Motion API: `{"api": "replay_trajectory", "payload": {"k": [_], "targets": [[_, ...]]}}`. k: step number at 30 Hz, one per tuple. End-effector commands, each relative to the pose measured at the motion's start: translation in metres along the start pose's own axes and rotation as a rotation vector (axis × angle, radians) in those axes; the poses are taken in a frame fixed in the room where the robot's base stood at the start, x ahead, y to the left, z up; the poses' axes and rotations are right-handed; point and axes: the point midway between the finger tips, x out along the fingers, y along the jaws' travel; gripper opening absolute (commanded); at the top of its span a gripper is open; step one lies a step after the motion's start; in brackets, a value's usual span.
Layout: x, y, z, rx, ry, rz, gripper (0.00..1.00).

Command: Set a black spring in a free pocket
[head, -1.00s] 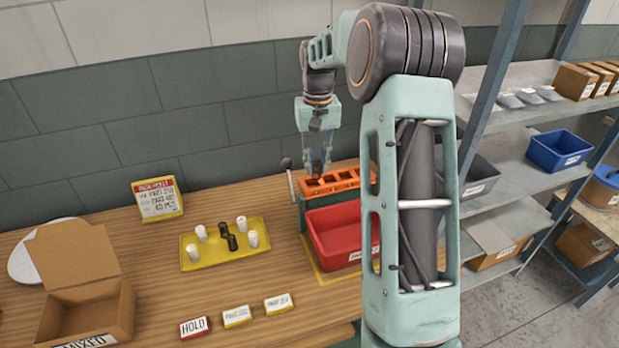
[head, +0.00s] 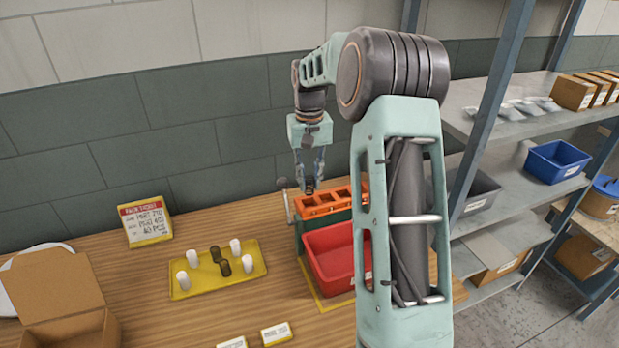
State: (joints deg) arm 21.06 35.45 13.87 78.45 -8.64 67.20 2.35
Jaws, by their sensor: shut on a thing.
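My gripper (head: 309,187) points down over the left end of the orange block (head: 330,203), which has a row of square pockets in its top. The gripper is shut on a small dark thing, likely a black spring, mostly hidden by the fingertips. It is at or just above the leftmost pocket; I cannot tell whether it has entered. The other pockets that show look dark and empty.
A red bin (head: 330,258) stands in front of the orange block. A lever with a knob (head: 283,184) rises at the block's left end. A sign (head: 146,222), an open cardboard box (head: 60,300) and small labels (head: 276,333) are on the wooden bench. Shelves (head: 520,130) stand at right.

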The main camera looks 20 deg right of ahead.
Motion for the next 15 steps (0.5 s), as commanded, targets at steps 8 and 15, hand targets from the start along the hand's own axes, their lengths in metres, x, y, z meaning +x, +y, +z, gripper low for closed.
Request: {"api": "replay_trajectory", "payload": {"k": [8,15], "targets": [[0.026,0.0,0.0,0.0,0.001,0.0,0.0],[0.042,0.0,0.0,0.0,0.0,0.0,0.0]]}}
